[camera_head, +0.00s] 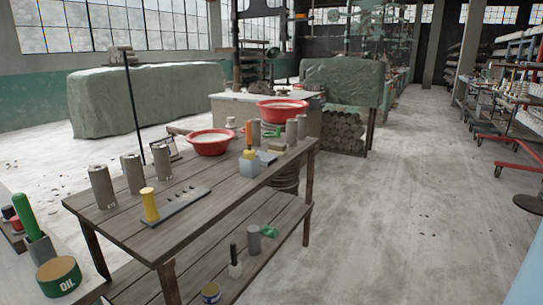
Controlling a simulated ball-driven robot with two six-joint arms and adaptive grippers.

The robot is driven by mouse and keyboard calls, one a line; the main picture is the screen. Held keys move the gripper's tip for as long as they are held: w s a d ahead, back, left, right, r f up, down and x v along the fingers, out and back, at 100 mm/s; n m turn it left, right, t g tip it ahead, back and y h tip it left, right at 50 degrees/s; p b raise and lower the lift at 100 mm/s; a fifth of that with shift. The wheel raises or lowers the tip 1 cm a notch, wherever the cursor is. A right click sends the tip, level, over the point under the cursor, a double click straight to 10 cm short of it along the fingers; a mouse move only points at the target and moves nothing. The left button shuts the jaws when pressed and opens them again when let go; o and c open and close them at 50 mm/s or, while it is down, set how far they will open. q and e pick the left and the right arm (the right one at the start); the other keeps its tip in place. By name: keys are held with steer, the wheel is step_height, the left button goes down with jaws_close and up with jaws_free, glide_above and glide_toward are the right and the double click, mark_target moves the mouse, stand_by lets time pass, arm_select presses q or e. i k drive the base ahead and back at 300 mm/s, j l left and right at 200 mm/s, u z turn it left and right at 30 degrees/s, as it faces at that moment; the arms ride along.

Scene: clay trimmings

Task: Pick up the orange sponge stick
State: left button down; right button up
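An orange stick (249,134), which looks like the sponge stick, stands upright on the wooden table (120,227), towards its far right end. Its lower part is yellowish, and its foot is at a small light block (249,165) that looks like a holder. I cannot tell how deep it sits in the block. Neither of my grippers shows in the head view.
A yellow cylinder (150,206) stands on a grey strip (177,208) nearer the front. Grey cylinders (133,174) stand along the back edge. A red bowl (210,141) is left of the stick. Open floor (410,200) lies right of the table.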

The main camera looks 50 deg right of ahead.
mark_target(249, 154)
steer(key=z, duration=1.55)
